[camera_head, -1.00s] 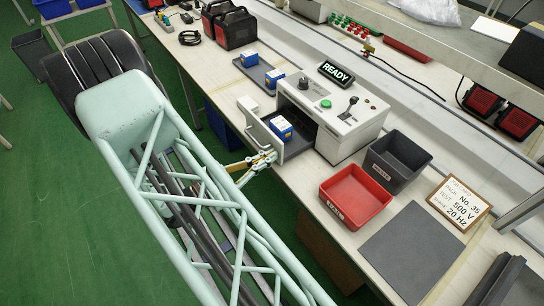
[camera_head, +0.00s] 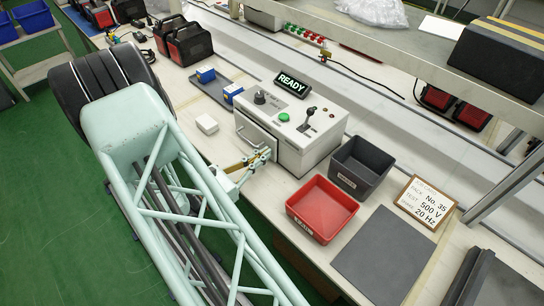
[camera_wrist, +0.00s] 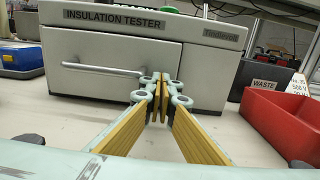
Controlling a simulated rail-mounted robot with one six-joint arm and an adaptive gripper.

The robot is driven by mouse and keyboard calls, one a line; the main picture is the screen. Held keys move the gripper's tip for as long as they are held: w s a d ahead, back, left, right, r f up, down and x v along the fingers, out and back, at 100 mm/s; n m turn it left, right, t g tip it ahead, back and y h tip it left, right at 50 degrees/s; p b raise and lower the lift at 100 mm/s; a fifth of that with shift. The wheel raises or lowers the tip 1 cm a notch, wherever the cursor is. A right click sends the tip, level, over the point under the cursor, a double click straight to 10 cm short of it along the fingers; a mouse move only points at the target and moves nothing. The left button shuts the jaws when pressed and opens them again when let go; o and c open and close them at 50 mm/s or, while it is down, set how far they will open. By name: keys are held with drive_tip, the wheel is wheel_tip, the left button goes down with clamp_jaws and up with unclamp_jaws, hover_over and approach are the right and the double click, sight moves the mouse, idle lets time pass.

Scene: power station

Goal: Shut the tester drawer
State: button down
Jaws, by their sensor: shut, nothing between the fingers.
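The insulation tester (camera_head: 312,130) is a light grey box on the bench with a lit READY sign on top. Its drawer (camera_head: 255,135) looks pushed in, its front about level with the casing; the inside is hidden. In the wrist view the drawer front (camera_wrist: 110,55) carries a long bar handle (camera_wrist: 100,69). My gripper (camera_head: 262,157) is shut and empty, in front of the tester at the right end of the drawer front. In the wrist view its fingertips (camera_wrist: 160,82) meet close to the handle's right end; I cannot tell whether they touch the front.
A red bin (camera_head: 322,208) and a dark waste bin (camera_head: 361,166) stand right of the tester. A small white box (camera_head: 207,124) lies on the left, by a tray (camera_head: 213,88) with blue boxes. A sign (camera_head: 426,202) stands farther right.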

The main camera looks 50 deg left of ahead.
drive_tip(key=shift+w, duration=0.1)
idle(0.4)
drive_tip(key=shift+s, duration=0.65)
drive_tip(key=shift+s+d+p, duration=0.15)
drive_tip(key=shift+s+p, duration=0.2)
drive_tip(key=shift+s, duration=2.85)
drive_tip(key=shift+s+d+p, duration=0.1)
drive_tip(key=shift+s+p, duration=0.25)
drive_tip(key=shift+s, duration=2.85)
drive_tip(key=shift+w, duration=0.1)
